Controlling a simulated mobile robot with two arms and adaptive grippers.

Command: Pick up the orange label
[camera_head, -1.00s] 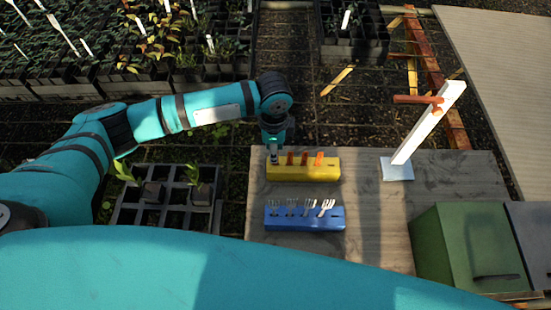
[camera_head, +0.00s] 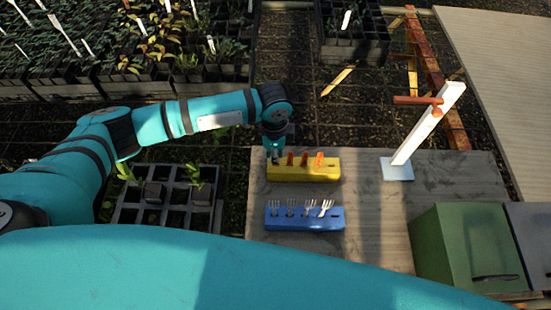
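Three small orange labels stand upright in a row in a yellow block (camera_head: 303,173) on the table: a left one (camera_head: 290,158), a middle one (camera_head: 304,159) and a right one (camera_head: 320,158). My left gripper (camera_head: 276,157) points down at the block's left end, just left of the left label. It is small and dark here, so I cannot tell whether its fingers are open or shut, touch a label or hold anything. My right gripper is not in view.
A blue block (camera_head: 304,220) with small forks stands in front of the yellow one. A white post with an orange crossbar (camera_head: 430,124) rises at the right. A green box (camera_head: 465,245) stands at the front right. A black plant tray (camera_head: 165,212) is left of the wooden table (camera_head: 375,235).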

